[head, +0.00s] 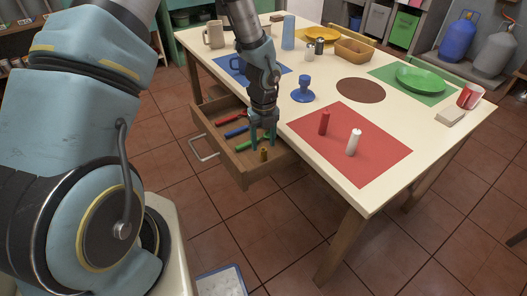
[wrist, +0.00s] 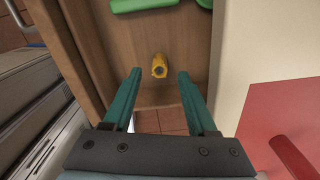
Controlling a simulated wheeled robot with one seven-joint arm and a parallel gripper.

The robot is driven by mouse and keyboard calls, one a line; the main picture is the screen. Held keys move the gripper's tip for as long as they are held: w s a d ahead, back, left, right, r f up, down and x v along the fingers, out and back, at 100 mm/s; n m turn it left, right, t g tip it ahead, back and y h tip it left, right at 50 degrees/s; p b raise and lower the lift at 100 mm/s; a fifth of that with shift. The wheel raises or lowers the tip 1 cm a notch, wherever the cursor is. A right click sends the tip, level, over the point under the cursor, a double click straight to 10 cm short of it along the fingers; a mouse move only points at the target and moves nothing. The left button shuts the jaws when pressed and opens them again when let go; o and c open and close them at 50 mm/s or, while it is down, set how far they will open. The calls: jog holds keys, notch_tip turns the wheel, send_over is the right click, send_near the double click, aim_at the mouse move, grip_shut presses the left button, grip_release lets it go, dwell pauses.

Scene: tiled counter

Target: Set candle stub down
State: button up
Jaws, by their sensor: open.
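The candle stub is a short yellow piece with a dark spot at its end. It shows between my open fingertips in the wrist view (wrist: 159,65), with clear gaps on both sides, and just below them in the head view (head: 264,155). It is at the near end of the open wooden drawer (head: 244,177); whether it touches the drawer floor is hard to tell. My gripper (head: 263,143) points down over that end, open and empty; it also shows in the wrist view (wrist: 159,78).
Red, blue and green candles lie in the drawer; a green one (wrist: 140,4) is close by. The tabletop edge rises beside my gripper. A blue candlestick (head: 303,92) stands nearby.

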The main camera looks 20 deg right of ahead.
aim_at(264, 149)
notch_tip(264, 149, up, 7)
jog(key=w+a+r+n, duration=0.2)
jog(key=a+r+n, duration=0.2)
jog(key=a+n, duration=0.35)
jog(key=s+a+r+n, duration=0.1)
jog(key=a+r+n, duration=0.2)
jog(key=a+n, duration=0.4)
jog(key=s+a+r+n+t, duration=0.1)
jog(key=s+a+r+n, duration=0.1)
jog(key=a+n, duration=0.6)
jog(key=s+a+r+n, duration=0.2)
jog(key=a+r+n, duration=0.3)
jog(key=n, duration=0.8)
jog(key=a, duration=0.2)
jog(key=shift+a+t, duration=0.3)
